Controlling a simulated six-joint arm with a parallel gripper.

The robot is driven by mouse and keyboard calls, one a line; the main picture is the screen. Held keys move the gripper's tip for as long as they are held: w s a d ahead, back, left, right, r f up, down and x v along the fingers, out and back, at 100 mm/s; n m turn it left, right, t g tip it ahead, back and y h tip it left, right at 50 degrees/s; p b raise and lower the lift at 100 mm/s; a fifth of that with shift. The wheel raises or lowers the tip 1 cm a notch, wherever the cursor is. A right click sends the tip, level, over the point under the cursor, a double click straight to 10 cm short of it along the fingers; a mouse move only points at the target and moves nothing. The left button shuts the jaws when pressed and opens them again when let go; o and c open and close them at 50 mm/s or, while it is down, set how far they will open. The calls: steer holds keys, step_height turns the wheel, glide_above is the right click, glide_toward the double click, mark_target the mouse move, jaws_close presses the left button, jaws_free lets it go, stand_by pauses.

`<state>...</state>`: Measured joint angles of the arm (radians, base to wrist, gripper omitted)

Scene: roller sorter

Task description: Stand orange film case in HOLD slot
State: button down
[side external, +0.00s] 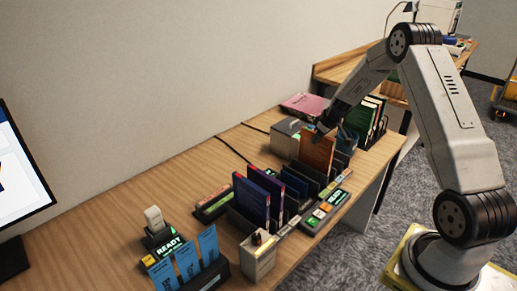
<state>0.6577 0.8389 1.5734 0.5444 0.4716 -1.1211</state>
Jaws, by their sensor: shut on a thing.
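The orange film case (317,153) stands upright at the far end of a row of dark slots. My gripper (317,132) comes down on its top edge from above and is shut on it. The case's lower edge is hidden behind dark dividers (301,184), so I cannot tell whether it rests in a slot or hangs just above. I cannot read a HOLD label; the small lit labels beside the row (318,213) are too small to make out.
Dark blue and purple cases (258,196) stand in nearer slots. Light blue cards (187,262) stand in front, near a lit READY device (168,244). A grey box (285,138) and a rack of folders (371,120) stand close behind the orange case.

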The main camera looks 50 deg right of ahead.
steer(key=shift+f, duration=0.5)
steer(key=c, duration=0.5)
jaws_free()
steer(key=shift+c, duration=0.2)
steer(key=shift+v, duration=3.9)
steer(key=s+a+r+g, duration=0.1)
steer(key=s+a, duration=0.1)
steer(key=a, duration=0.7)
steer(key=s+a+r, duration=0.1)
steer(key=s+a, duration=0.1)
steer(key=a, duration=0.7)
steer(key=s+a+g, duration=0.1)
steer(key=s+a, duration=1)
steer(key=a, duration=0.2)
steer(key=shift+s, duration=0.35)
